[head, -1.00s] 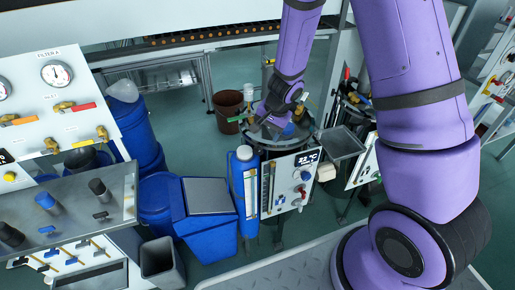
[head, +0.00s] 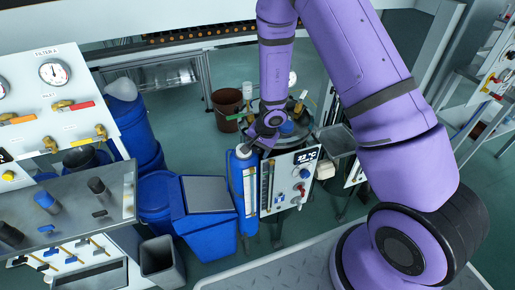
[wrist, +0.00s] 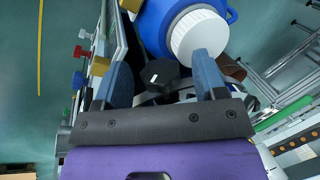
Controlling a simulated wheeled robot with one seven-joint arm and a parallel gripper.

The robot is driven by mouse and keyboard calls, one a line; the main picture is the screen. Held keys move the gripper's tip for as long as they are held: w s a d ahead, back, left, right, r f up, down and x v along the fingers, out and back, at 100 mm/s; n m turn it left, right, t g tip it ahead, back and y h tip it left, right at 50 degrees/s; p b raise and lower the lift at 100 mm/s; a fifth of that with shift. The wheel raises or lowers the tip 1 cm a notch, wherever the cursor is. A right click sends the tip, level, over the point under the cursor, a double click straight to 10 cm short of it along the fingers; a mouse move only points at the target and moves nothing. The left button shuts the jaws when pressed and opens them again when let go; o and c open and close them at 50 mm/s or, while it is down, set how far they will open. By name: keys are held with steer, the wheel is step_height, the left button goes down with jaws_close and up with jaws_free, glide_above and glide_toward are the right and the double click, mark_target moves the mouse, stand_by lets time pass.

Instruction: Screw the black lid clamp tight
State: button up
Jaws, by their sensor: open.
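My gripper (head: 254,143) is open over the front left of the vessel top, near the top of a blue bottle. In the wrist view its two blue fingers stand apart (wrist: 163,65). A black knob (wrist: 162,75), which looks like the black lid clamp, shows in the gap between the fingers, closer to the left one. I cannot tell whether either finger touches it. In the head view the clamp is hidden behind my gripper. The vessel lid (head: 299,128) is partly covered by my arm.
The blue bottle (head: 243,190) with a white cap (wrist: 199,38) stands close beside the gripper. The control panel (head: 290,180) with valves and a display faces front. A blue bin (head: 208,220) stands left, a brown bucket (head: 227,105) behind. A grey tray (head: 336,140) is right.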

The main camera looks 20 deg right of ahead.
steer(key=shift+f, duration=0.1)
steer(key=shift+c, duration=0.5)
steer(key=c, duration=0.8)
steer(key=shift+s+f+t+y, duration=0.2)
steer(key=shift+t+y, duration=0.1)
steer(key=shift+y, duration=0.1)
steer(key=shift+d+t+y, duration=0.1)
steer(key=shift+t+y, duration=1.2)
steer(key=shift+t, duration=0.1)
steer(key=o, duration=0.9)
steer(key=shift+r, duration=0.1)
steer(key=shift+w, duration=0.1)
